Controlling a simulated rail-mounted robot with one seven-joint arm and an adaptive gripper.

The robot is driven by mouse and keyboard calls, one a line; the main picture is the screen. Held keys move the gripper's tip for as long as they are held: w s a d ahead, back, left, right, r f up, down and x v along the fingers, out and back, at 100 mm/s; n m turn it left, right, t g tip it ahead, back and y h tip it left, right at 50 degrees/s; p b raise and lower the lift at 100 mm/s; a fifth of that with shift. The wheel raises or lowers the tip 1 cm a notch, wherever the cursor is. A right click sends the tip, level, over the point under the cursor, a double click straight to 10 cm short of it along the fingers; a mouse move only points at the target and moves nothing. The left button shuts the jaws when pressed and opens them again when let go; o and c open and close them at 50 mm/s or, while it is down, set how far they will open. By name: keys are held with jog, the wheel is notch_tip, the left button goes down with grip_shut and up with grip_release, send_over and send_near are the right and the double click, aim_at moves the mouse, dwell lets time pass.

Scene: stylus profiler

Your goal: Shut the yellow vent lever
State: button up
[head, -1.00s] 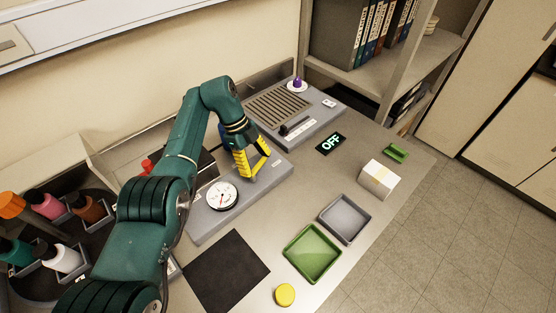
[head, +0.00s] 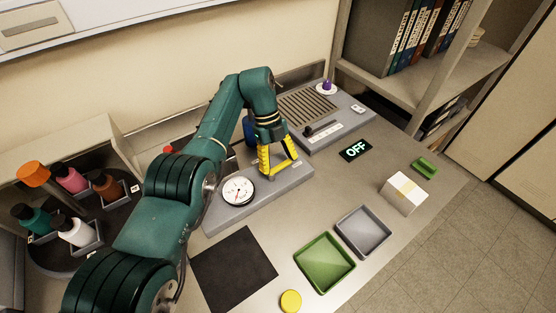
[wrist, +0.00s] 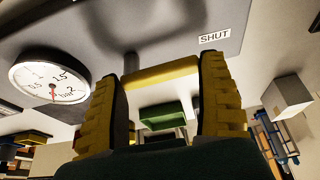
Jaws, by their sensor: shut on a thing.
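The yellow vent lever (wrist: 160,72) shows in the wrist view as a bar spanning between my two yellow fingers. My gripper (wrist: 161,82) is shut on it, with a finger at each end of the bar. In the head view my gripper (head: 280,170) is low over the grey panel (head: 232,213), right of the gauge; its yellow fingers cannot be told clearly from the lever there. A white label reading SHUT (wrist: 214,37) is on the panel, right of and above the lever in the wrist view.
The round white gauge (head: 238,191) stands left of my gripper. Behind is a grey unit with a grille (head: 307,105).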

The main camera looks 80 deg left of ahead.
aim_at(280, 166)
jog(key=o, duration=1)
jog(key=shift+w+d+f, duration=0.1)
jog(key=shift+d+f, duration=0.1)
jog(key=shift+d, duration=0.15)
jog(key=shift+c, duration=0.2)
jog(key=shift+o, duration=1)
jog(key=shift+d, duration=0.2)
jog(key=shift+a+r, duration=0.2)
jog(key=shift+a, duration=0.05)
notch_tip(280, 166, up, 10)
jog(key=shift+f, duration=0.15)
